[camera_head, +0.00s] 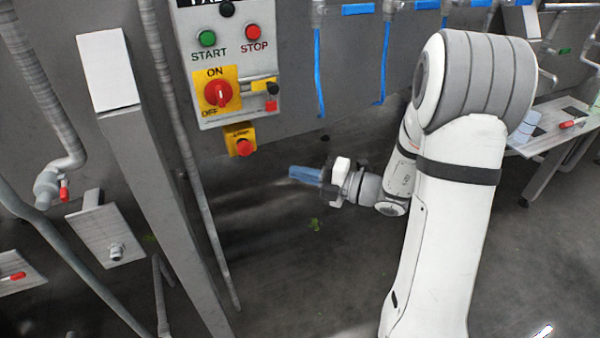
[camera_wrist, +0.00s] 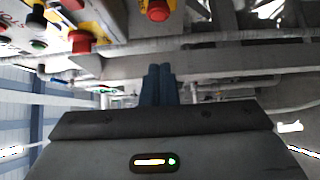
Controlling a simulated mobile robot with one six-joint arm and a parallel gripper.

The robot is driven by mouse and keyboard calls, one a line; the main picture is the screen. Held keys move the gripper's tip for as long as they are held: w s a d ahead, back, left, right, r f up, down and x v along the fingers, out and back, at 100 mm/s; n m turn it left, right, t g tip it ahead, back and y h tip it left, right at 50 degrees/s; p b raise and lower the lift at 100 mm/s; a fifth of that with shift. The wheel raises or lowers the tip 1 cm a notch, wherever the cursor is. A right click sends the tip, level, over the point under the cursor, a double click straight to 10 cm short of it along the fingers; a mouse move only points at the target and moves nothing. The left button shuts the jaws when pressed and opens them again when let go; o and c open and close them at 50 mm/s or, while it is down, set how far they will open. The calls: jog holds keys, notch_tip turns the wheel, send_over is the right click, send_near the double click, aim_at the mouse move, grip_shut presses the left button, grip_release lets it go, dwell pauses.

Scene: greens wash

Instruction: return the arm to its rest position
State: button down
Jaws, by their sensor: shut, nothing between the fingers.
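My gripper (camera_head: 305,175) is at the end of my white arm, in the middle of the head view. It points left, toward the space below the control panel (camera_head: 228,60). Its blue fingers are together with nothing between them. In the wrist view, the closed fingers of my gripper (camera_wrist: 158,84) point away from the camera toward grey beams and pipes. The fingers appear clear of the panel and the posts. My arm bends at a large grey-banded joint at the upper right of the head view.
The panel carries a green start button (camera_head: 207,38), a red stop button (camera_head: 252,32) and a red-and-yellow switch (camera_head: 218,93). A red emergency button (camera_head: 244,147) hangs below. A grey slanted post (camera_head: 160,190) stands at left. Dark floor (camera_head: 300,270) lies open below my gripper.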

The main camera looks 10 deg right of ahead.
dwell(0.4)
jog(key=s+a+n+g+h, duration=0.25)
jog(key=s+n+g, duration=0.25)
jog(key=s+n, duration=0.45)
jog(key=s+a+n+g+h, duration=0.1)
jog(key=s+n+g+h, duration=0.45)
jog(key=n, duration=0.75)
jog(key=s+d+r+n+t+h, duration=0.1)
jog(key=d+n+h, duration=0.3)
jog(key=n, duration=0.5)
jog(key=s+d+r+n+t+h, duration=0.2)
jog(key=d+n, duration=0.4)
jog(key=n, duration=0.4)
jog(key=shift+s+d+t+h, duration=0.2)
jog(key=shift+s+t+h, duration=0.7)
jog(key=shift+s+t, duration=0.25)
